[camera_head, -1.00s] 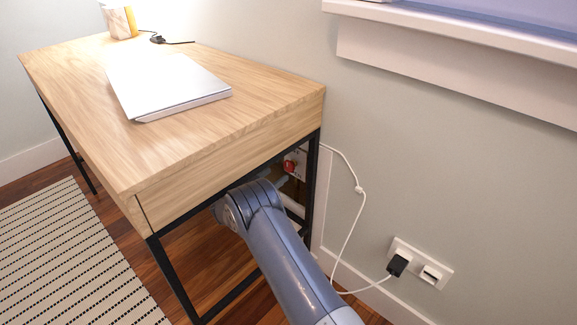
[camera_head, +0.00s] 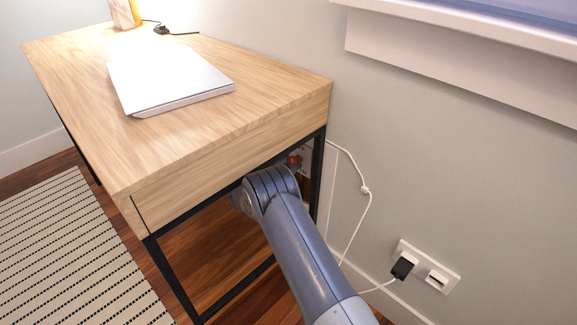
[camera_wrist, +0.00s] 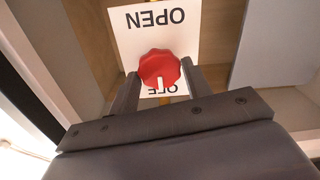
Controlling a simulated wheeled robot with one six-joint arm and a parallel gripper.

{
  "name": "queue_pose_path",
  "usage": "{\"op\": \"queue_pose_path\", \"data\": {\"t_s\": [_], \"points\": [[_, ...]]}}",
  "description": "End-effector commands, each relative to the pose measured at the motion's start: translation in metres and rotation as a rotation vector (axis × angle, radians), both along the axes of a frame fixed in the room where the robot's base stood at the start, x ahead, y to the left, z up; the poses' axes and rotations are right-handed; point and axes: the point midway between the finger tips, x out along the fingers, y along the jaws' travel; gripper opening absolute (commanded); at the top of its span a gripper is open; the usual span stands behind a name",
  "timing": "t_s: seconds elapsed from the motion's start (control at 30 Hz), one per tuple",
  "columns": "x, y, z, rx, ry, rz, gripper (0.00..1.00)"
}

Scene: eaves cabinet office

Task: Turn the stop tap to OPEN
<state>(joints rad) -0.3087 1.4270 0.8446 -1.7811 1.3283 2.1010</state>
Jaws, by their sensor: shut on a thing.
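The stop tap is a red scalloped knob (camera_wrist: 160,68) on a white label plate (camera_wrist: 190,38). It also shows as a small red spot (camera_head: 294,160) under the desk in the head view. In the wrist view, OPEN reads upside down at the plate's top; other letters, partly hidden, lie below the knob. The knob's white mark points down, toward those lower letters. My gripper (camera_wrist: 160,76) is shut on the knob, one finger on each side. In the head view my arm hides the gripper.
The wooden desk (camera_head: 230,130) with a black frame (camera_head: 318,165) overhangs the tap. A closed laptop (camera_head: 170,80) lies on it. A white cable (camera_head: 350,238) runs down the wall beside the desk leg to a plug (camera_head: 403,267) in a socket. A striped rug (camera_head: 75,260) covers floor at left.

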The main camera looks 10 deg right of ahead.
Motion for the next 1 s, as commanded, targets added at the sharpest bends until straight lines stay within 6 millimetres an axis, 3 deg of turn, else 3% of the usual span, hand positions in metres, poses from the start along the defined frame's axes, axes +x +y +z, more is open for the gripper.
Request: {"op": "queue_pose_path", "data": {"t_s": [0.17, 0.57, 1.0], "points": [[-0.0001, 0.0001, -0.0001, 0.0, 0.0, 0.0, 0.24], [0.0001, 0.0003, -0.0003, -0.049, 0.067, 0.0, 0.24], [0.0006, 0.0008, -0.0008, -0.265, 0.365, 0.0, 0.24]]}}
